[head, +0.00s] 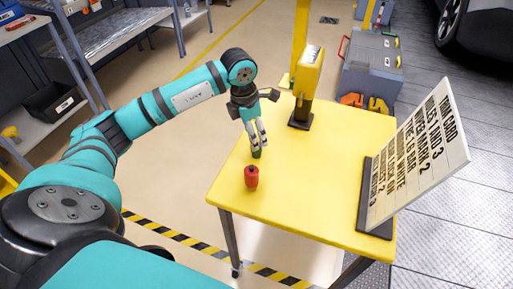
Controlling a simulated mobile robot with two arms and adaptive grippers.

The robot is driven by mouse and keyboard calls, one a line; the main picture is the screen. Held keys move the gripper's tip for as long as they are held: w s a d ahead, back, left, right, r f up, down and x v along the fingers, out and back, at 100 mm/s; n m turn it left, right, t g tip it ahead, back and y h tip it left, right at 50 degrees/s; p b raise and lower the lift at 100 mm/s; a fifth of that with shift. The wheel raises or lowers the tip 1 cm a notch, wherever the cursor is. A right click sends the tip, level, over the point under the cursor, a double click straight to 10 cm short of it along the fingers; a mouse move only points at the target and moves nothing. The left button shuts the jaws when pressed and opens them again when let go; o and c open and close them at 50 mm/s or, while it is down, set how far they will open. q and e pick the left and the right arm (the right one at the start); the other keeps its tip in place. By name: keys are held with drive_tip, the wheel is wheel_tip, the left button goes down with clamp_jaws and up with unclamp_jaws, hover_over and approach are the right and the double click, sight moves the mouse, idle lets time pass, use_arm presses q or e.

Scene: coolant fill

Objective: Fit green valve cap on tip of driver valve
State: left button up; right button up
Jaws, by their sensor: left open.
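A small green object (257,153), which looks like the green valve cap, sits on the yellow table (315,190) near its left edge. My left gripper (259,143) points down right above it, with its fingertips at or close to the green object's top. The gripper is open; I cannot tell whether the fingers touch the object. The fingers hide part of its upper side. A dark car with one wheel (452,18) is partly in view at the top right; I cannot make out a valve on it. My right gripper is not in view.
A red bottle-like object (251,178) stands close in front of the green one. A yellow post-like device (305,85) stands at the table's back, and a tilted task card (420,150) on the right. A grey toolbox (369,68) is behind. The table's middle is clear.

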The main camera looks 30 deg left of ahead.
use_arm(q)
drive_tip(key=f, duration=0.4)
drive_tip(key=w+f+p, duration=0.1)
drive_tip(key=f, duration=0.1)
drive_tip(key=shift+d+f, duration=0.15)
drive_tip(key=shift+d, duration=0.2)
drive_tip(key=c, duration=0.9)
